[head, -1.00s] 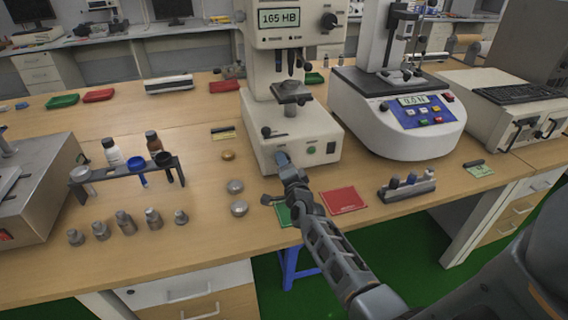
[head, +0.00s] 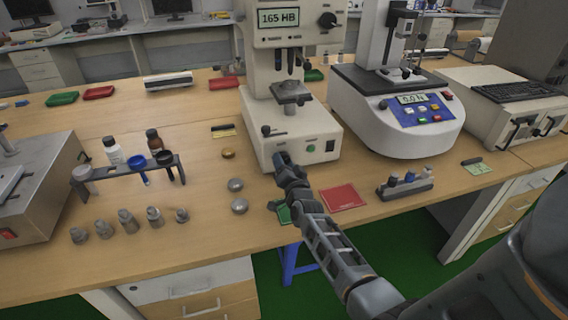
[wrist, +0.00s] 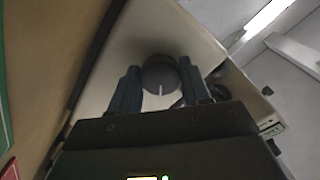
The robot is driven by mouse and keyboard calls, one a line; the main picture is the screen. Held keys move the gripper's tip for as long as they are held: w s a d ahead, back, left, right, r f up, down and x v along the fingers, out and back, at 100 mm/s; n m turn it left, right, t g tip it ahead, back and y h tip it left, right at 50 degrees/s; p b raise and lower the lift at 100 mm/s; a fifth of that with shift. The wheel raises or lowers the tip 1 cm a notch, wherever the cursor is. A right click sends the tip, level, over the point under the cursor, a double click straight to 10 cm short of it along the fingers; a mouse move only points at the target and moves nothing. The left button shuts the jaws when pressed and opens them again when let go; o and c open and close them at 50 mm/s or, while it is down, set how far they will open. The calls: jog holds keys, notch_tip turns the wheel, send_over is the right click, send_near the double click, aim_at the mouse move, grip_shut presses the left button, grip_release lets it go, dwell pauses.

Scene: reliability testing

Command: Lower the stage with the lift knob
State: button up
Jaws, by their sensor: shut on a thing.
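The hardness tester (head: 325,125) stands on the bench with "165 HB" on its screen. Its stage (head: 291,92) sits on a short column below the dark indenter, with a gap between them. My gripper (head: 281,158) reaches the lower front of the tester, left of the green button; the arm and hand hide the knob in the head view. In the wrist view the round dark lift knob (wrist: 161,74), with a pale mark low on its face, sits between the two fingers of my gripper (wrist: 162,84), which is shut on it.
A red card (head: 343,197) and a green card lie beside my arm. Round metal blocks (head: 239,206) lie to the left, near a vial rack (head: 130,172). A second tester (head: 400,120) and a small holder (head: 405,187) stand to the right.

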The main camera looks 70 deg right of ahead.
jog(key=shift+f, duration=0.15)
jog(key=o, duration=1.1)
jog(key=shift+s+a, duration=0.1)
jog(key=shift+p+v, duration=1.1)
jog(key=shift+v, duration=2.7)
